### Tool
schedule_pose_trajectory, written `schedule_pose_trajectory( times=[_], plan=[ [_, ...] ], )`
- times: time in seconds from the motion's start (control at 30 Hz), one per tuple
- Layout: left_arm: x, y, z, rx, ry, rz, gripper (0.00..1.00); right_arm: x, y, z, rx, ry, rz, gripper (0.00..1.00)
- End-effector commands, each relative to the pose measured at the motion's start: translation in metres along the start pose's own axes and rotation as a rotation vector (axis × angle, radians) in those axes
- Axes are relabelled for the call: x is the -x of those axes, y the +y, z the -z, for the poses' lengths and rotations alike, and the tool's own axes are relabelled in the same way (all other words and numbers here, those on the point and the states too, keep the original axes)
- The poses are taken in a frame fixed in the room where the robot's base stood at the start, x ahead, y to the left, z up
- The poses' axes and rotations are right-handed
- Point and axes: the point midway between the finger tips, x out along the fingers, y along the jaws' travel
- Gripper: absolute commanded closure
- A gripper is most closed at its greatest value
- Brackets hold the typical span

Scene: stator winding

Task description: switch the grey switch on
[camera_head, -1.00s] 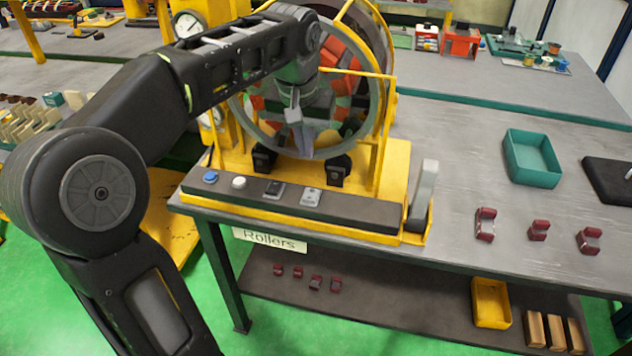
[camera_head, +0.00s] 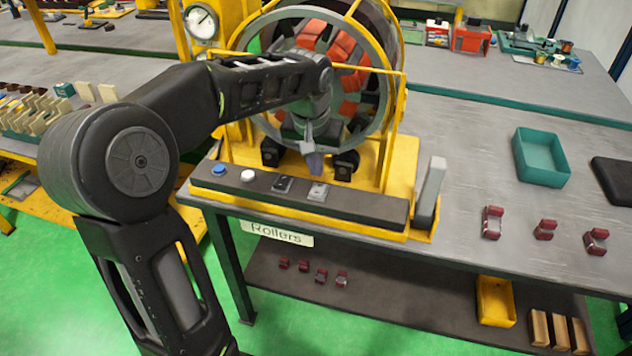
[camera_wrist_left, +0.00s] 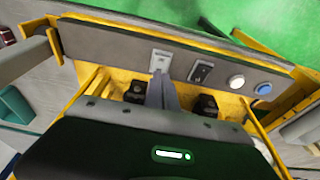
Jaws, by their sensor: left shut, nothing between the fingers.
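The grey switch (camera_head: 318,191) is a small light plate at the right end of the row of controls on the dark panel (camera_head: 365,207). It also shows in the left wrist view (camera_wrist_left: 160,60), at the top middle. My left gripper (camera_head: 314,166) is shut and empty, pointing down just behind the grey switch. In the left wrist view its fingertips (camera_wrist_left: 161,84) are close to the near edge of the switch plate. I cannot tell whether they touch it, or which way the switch is set. My right gripper is in neither view.
A black switch (camera_head: 283,184), a white button (camera_head: 247,176) and a blue button (camera_head: 218,169) share the panel. A grey upright lever (camera_head: 430,186) stands at its right end. The stator ring (camera_head: 372,130) and yellow frame rise close behind my gripper.

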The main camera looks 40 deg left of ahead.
Motion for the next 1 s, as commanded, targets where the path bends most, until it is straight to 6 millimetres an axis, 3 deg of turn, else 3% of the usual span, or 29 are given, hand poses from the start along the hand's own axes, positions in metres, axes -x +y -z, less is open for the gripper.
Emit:
schedule_pose_trajectory(
  times=[0.1,0.3,0.77,1.0],
  plan=[
    [-0.022,0.0,-0.003,0.0,-0.005,0.001,1.0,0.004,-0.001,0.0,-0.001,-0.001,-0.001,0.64],
    [-0.046,0.0,-0.012,-0.001,-0.002,0.001,1.0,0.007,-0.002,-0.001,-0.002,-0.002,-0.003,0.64],
    [-0.054,0.0,-0.014,0.0,0.001,0.0,1.0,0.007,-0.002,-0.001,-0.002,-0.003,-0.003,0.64],
    [-0.067,0.0,-0.016,0.0,0.058,0.0,1.0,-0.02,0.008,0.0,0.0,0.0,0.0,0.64]
  ],
)
